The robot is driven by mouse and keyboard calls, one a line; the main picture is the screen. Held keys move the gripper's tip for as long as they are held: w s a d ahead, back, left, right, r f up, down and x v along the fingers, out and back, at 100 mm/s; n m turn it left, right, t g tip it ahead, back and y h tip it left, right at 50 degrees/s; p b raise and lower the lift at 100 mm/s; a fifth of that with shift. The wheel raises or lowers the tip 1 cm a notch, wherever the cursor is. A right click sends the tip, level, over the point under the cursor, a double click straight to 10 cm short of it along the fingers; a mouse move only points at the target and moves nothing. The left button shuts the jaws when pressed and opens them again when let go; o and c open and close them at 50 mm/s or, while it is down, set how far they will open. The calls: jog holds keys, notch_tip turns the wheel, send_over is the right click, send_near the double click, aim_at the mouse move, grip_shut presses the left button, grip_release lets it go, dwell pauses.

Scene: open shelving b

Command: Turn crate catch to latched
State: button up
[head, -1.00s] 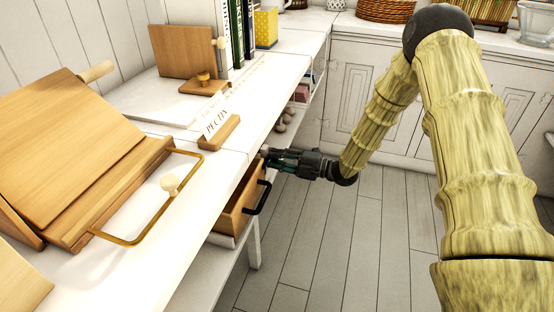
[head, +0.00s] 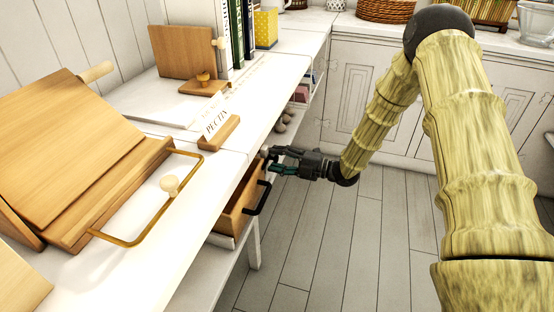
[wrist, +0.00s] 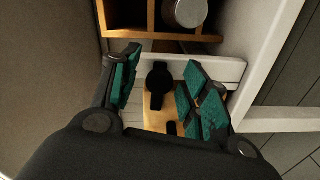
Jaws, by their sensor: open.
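My gripper (head: 277,161) is at the counter's front edge in the head view, just above a partly open wooden drawer. In the wrist view my gripper (wrist: 163,82) is open, with its teal-padded fingers spread apart. Between and beyond the fingers is a black round knob with a short lever (wrist: 158,78), on a light wooden face (wrist: 163,118). It looks like the crate catch, but the frames do not label it, and I cannot tell its setting. The fingers appear to stand either side of it; contact cannot be made out.
The wooden drawer (head: 238,208) with a black handle (head: 259,199) sticks out below the gripper. A wooden stand with a brass bail (head: 130,240) and a name block (head: 218,132) stand on the white counter. A wooden compartment (wrist: 152,28) holds a grey cylinder (wrist: 187,10). Floor at right is clear.

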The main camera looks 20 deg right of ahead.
jog(key=v, duration=1.1)
jog(key=shift+s+d, duration=0.2)
jog(key=shift+d, duration=0.1)
jog(key=w+a+m+b, duration=0.1)
jog(key=a+m+b, duration=0.1)
jog(key=m, duration=0.2)
jog(key=w+a+m+b, duration=0.2)
jog(key=a+m, duration=0.1)
jog(key=m, duration=0.1)
jog(key=w+a+m+b, duration=0.2)
jog(key=a+m+b, duration=0.1)
jog(key=m, duration=0.1)
jog(key=shift+w+m, duration=0.1)
jog(key=shift+m, duration=0.3)
jog(key=shift+w+a+r, duration=0.1)
jog(key=shift+w+a, duration=0.25)
jog(key=shift+a, duration=0.15)
